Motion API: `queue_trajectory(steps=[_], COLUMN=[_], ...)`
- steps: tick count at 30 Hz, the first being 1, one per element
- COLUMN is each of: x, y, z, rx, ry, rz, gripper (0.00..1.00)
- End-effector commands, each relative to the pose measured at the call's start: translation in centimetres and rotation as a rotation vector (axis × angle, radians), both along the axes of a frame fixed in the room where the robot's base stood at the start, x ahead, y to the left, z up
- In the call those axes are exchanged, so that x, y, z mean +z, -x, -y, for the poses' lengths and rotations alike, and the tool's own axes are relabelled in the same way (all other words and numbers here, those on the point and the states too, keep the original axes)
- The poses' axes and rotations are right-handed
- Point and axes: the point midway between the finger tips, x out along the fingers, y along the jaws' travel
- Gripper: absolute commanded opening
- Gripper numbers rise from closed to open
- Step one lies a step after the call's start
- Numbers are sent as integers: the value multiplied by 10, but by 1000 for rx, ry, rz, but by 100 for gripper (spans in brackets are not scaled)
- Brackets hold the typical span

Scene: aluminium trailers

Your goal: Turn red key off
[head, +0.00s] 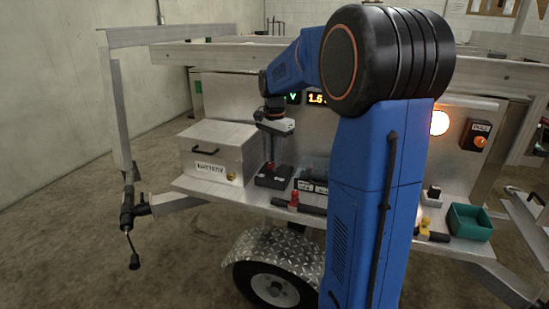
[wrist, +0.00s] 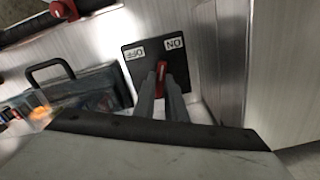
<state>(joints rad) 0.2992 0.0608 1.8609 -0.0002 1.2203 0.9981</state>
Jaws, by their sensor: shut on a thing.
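The red key (wrist: 161,73) stands on a dark switch plate (wrist: 133,68) with an ON label and an OFF label, in the wrist view. My gripper (wrist: 161,88) is shut on the red key, with one finger on either side of it. The key's handle lies roughly along the line of the fingers, between the two labels; I cannot tell exactly which label it points to. In the head view my gripper (head: 271,160) reaches down over the black switch box (head: 273,177), beside the battery box. The key is mostly hidden there.
The silver battery box (head: 215,160) stands left of the switch. A red-handled item (head: 293,200) lies on the shelf edge in front. A green bin (head: 470,222), a lit orange lamp (head: 439,122) and an orange-button box (head: 479,138) are to the right. Lit displays (head: 317,98) are behind.

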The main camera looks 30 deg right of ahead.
Motion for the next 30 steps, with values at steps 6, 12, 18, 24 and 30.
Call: queue_trajectory(steps=[6, 12, 18, 24, 30], x=[1, 1, 1, 1, 1], y=[0, 0, 0, 0, 0], z=[0, 0, 0, 0, 0], rx=[206, 396, 586, 774, 940], ry=[1, 0, 0, 0, 0], rz=[1, 1, 1, 1, 1], gripper=[0, 0, 0, 0, 0])
